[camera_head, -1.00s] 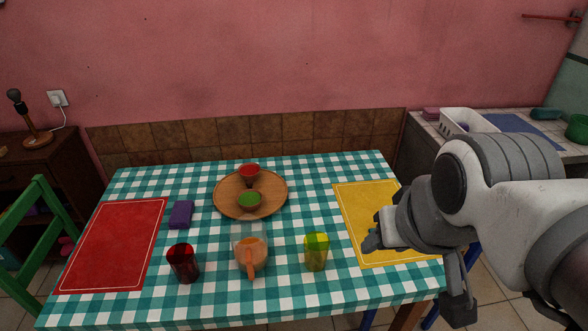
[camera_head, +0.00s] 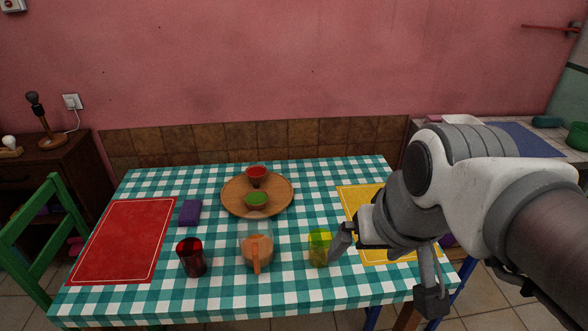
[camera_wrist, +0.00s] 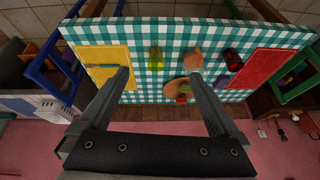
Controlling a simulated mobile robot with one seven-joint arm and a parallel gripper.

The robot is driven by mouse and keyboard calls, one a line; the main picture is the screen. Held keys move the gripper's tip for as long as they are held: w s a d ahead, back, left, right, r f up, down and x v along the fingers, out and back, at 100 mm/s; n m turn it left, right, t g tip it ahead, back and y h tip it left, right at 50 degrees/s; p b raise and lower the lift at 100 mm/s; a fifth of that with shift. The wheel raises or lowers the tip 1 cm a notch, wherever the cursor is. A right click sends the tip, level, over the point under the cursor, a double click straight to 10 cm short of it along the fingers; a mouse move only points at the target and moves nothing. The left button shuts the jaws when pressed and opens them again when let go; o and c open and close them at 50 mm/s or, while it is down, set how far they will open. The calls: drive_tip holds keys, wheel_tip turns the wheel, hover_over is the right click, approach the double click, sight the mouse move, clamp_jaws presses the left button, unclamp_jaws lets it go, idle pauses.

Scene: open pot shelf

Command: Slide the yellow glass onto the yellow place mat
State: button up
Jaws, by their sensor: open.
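The yellow glass (camera_head: 319,246) stands upright on the checkered cloth near the table's front, left of the yellow place mat (camera_head: 352,200). In the head view my gripper (camera_head: 345,240) is just right of the glass, and my arm hides much of the mat. In the wrist view the glass (camera_wrist: 156,58) shows beyond and between the two spread fingers of my gripper (camera_wrist: 165,80), with nothing between the fingertips. The yellow mat (camera_wrist: 105,60) lies to the left there, with a thin greenish item on it. I cannot tell whether a finger touches the glass.
An orange-filled pitcher (camera_head: 257,252) stands left of the glass, then a dark red glass (camera_head: 191,258). A round wooden tray (camera_head: 284,196) with red and green bowls lies behind. A purple block (camera_head: 190,212) and a red mat (camera_head: 125,240) are at left.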

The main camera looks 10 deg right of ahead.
drive_tip(key=w+f+m+g+y+b, duration=0.4)
drive_tip(key=w+f+m+b, duration=0.15)
drive_tip(key=w+f, duration=0.2)
drive_tip(key=m+y+b, duration=0.6)
drive_tip(key=m+y, duration=0.1)
drive_tip(key=m, duration=0.4)
approach(324, 253)
drive_tip(key=s+a+r, duration=0.2)
drive_tip(key=s+a, duration=0.1)
drive_tip(key=a, duration=0.1)
drive_tip(key=w+d+f+m+t+y+b, duration=0.1)
drive_tip(key=f, duration=0.1)
drive_tip(key=w+d+f+m+t, duration=0.1)
drive_tip(key=d+f, duration=0.1)
drive_tip(key=f, duration=0.1)
drive_tip(key=w+d+f+m+t+y+b, duration=0.1)
drive_tip(key=w+d+f+m, duration=0.1)
drive_tip(key=f, duration=0.1)
drive_tip(key=shift+d+f+y+b, duration=0.15)
drive_tip(key=shift+f+y+b, duration=0.05)
drive_tip(key=shift+y+b, duration=0.15)
drive_tip(key=shift+b+x, duration=0.8)
drive_tip(key=shift+x, duration=4.2)
drive_tip(key=shift+w+d, duration=0.1)
drive_tip(key=shift+c, duration=0.2)
